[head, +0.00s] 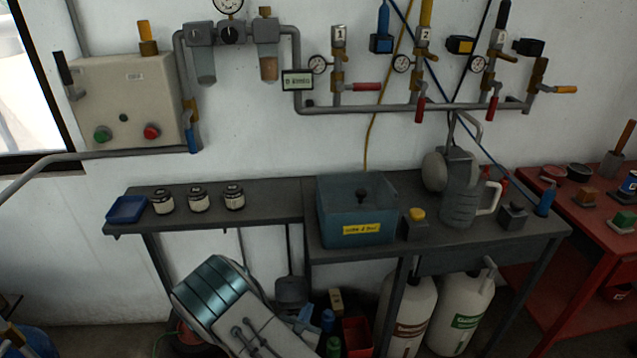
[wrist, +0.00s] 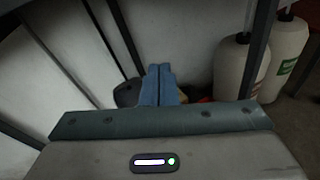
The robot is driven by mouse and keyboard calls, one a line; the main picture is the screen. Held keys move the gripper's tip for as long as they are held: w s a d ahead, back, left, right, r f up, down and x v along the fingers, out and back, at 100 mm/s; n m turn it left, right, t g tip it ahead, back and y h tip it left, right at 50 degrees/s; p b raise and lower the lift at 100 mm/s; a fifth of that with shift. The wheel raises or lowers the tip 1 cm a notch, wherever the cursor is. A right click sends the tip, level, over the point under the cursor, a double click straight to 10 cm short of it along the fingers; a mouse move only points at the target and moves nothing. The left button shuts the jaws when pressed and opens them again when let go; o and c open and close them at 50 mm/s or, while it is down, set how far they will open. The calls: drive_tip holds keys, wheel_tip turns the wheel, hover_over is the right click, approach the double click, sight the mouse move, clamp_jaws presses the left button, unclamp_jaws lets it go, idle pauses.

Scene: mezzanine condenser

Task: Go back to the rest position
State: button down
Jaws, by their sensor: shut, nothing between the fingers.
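My gripper (wrist: 160,84) shows in the wrist view as two blue fingers pressed together, with nothing between them. It points into the space below the grey bench (head: 275,208), near a leg and left of two white jugs (wrist: 242,68). In the head view my arm reaches in from the bottom, below the bench's front edge, and the fingertips are hard to make out there. The gripper appears apart from the jugs.
On the bench stand a blue bin (head: 340,230), a blue tray (head: 126,209), small jars (head: 197,201) and a grey jug (head: 459,206). Pipes with valves (head: 370,107) and a control box (head: 125,103) are on the wall. A red table (head: 590,235) stands right. Items including a red bin (head: 357,337) sit underneath.

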drive_tip(key=s+d+r+m+g+h, duration=0.35)
drive_tip(key=d+r+m+g, duration=0.25)
drive_tip(key=d+r+m, duration=0.25)
drive_tip(key=s+d+r+m+g+h, duration=0.2)
drive_tip(key=d+r+m+g+h, duration=0.25)
drive_tip(key=d+r+m, duration=0.45)
drive_tip(key=s+d+r+m+g+y, duration=0.2)
drive_tip(key=s+r+m+g+y, duration=0.1)
drive_tip(key=s+m, duration=0.15)
drive_tip(key=s+d+r+m+g+y, duration=0.2)
drive_tip(key=s+d+r+m+y, duration=0.15)
drive_tip(key=s, duration=0.25)
drive_tip(key=s+a+r+m+t+y, duration=0.3)
drive_tip(key=s+a+r+m+y, duration=0.2)
drive_tip(key=s+r+y, duration=0.1)
drive_tip(key=shift+s+r, duration=0.25)
drive_tip(key=shift+r, duration=0.25)
